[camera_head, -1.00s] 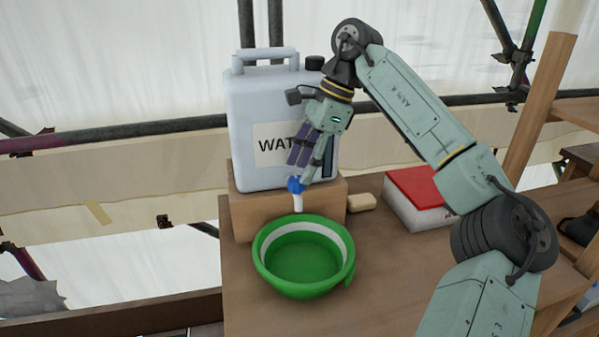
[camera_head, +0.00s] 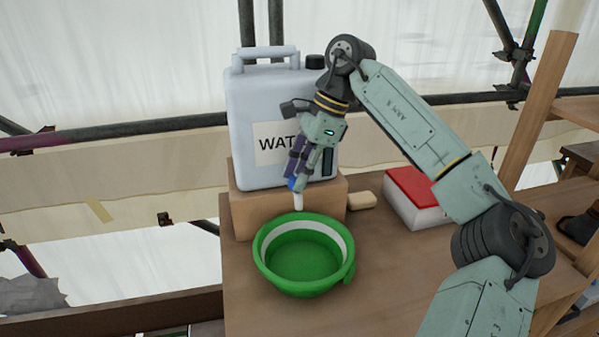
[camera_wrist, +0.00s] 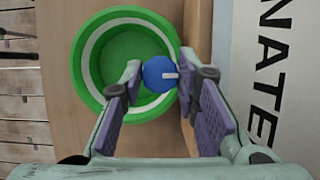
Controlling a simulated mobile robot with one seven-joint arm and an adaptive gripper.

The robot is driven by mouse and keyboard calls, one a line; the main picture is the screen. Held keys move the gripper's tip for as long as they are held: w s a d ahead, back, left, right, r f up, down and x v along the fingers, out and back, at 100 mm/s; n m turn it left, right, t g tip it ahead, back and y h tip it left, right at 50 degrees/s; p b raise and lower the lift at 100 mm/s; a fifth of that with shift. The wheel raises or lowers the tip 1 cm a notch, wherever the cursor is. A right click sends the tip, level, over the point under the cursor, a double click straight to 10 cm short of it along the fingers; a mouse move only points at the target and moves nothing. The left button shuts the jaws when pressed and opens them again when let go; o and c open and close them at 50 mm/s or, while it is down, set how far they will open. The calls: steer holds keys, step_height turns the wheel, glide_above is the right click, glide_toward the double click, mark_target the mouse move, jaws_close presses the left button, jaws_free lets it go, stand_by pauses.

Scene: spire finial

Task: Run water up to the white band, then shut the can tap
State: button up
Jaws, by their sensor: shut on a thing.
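The white water can (camera_head: 245,105) stands on a wooden block, with its blue tap knob (camera_head: 292,185) and white spout (camera_head: 298,202) low on its front. My gripper (camera_head: 297,183) points down at the tap. In the wrist view its fingers are shut on the blue knob (camera_wrist: 158,74), one on each side. The green basin (camera_head: 305,290) sits below the spout, with a white band (camera_head: 340,236) around its inside wall. No stream shows under the spout. I cannot make out a water surface in the basin; its inside looks plain green.
The wooden block (camera_head: 250,215) raises the can above the wooden table (camera_head: 390,290). A tan bar (camera_head: 361,201) lies right of the block. A white box with a red lid (camera_head: 413,190) stands further right, close to my arm. Scaffold poles run behind the can.

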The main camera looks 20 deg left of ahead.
steer(key=c, duration=0.4)
steer(key=shift+m, duration=0.3)
steer(key=shift+s+f+m+t+y+b, duration=0.15)
steer(key=shift+m+t+y+b, duration=0.25)
steer(key=shift+m+b, duration=0.75)
steer(key=m+t+b, duration=0.2)
steer(key=m+b, duration=0.1)
steer(key=m, duration=0.2)
steer(key=shift+m, duration=0.35)
steer(key=m+t+b, duration=0.1)
steer(key=m, duration=0.1)
steer(key=m+t+b, duration=0.1)
steer(key=m+b, duration=0.1)
steer(key=shift+s+h, duration=0.15)
steer(key=shift+h, duration=0.15)
steer(key=m+t+h+b, duration=0.1)
steer(key=m, duration=0.4)
steer(key=shift+s+a+b, duration=0.1)
steer(key=shift+b, duration=0.2)
steer(key=shift+m, duration=0.3)
